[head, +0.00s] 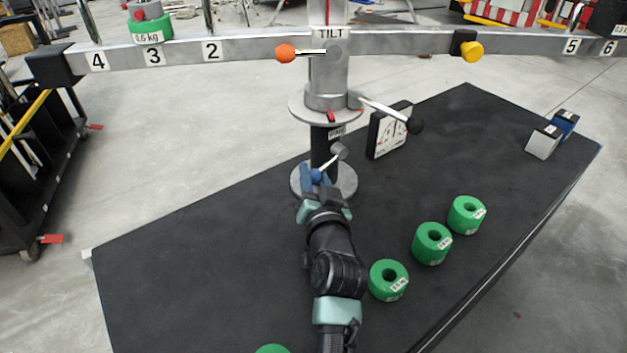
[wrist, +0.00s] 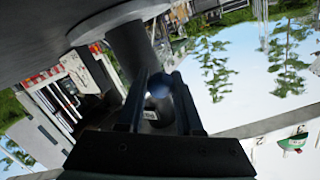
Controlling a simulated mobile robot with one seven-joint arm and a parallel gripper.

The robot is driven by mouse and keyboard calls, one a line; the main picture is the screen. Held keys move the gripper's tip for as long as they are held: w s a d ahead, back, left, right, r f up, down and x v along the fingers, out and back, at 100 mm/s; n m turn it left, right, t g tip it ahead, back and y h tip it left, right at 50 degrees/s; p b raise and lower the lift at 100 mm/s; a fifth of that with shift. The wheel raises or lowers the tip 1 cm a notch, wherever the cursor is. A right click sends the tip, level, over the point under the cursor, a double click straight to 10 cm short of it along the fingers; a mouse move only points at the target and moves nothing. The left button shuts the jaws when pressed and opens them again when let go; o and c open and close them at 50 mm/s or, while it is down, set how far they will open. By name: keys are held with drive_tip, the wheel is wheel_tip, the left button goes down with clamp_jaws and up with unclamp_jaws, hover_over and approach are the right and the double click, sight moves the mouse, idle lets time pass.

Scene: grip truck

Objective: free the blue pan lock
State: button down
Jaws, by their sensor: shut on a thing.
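The blue pan lock (head: 317,176) is a ball knob on a thin light lever, low on the dark part of the upright post. The lever runs up and right from the knob to a grey clamp (head: 339,151) on the post. My gripper (head: 314,178) is shut on the blue knob, with a finger on each side. In the wrist view, the knob (wrist: 159,92) shows dark and shiny between my two fingers. My wrist and fingers hide part of the knob and the post's base.
An orange knob (head: 286,53), a yellow knob (head: 472,51) and a black-knobbed lever (head: 415,125) stand higher. A dial (head: 389,131) is right of the post. The table's left is clear.

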drive_tip(key=shift+r, duration=0.15)
drive_tip(key=c, duration=0.6)
unclamp_jaws()
drive_tip(key=s, duration=0.4)
drive_tip(key=s+d+p, duration=0.1)
drive_tip(key=s, duration=0.3)
drive_tip(key=s+r+p, duration=0.1)
drive_tip(key=s, duration=0.3)
drive_tip(key=shift+s+d+r, duration=0.1)
drive_tip(key=shift+s+d, duration=0.3)
